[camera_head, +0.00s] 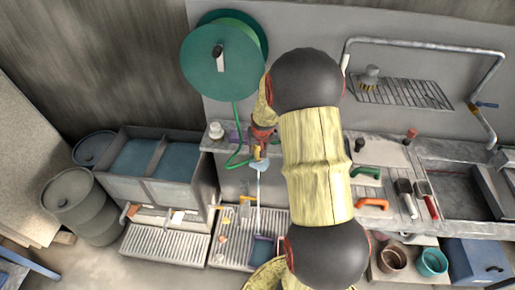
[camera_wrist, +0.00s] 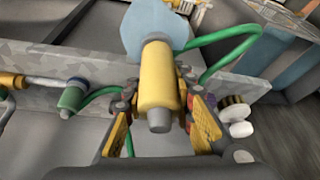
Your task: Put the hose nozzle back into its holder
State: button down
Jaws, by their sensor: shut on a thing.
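My gripper (camera_head: 262,145) is above the front edge of the counter in the head view, partly covered by my arm. A green hose (camera_wrist: 228,43) runs beside the nozzle. I cannot make out the holder for certain.
A green hose reel (camera_head: 212,65) is on the back wall. A sink with two basins (camera_head: 150,160) stands at the left, with slatted grates (camera_head: 165,243) below. Red and green handled tools (camera_head: 367,172) lie on the right counter. A green fitting (camera_wrist: 71,98) is left of the nozzle.

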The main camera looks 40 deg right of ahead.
jog(key=shift+f, duration=0.25)
jog(key=c, duration=1.4)
grip_release()
jog(key=shift+r, duration=0.15)
jog(key=v, duration=1.2)
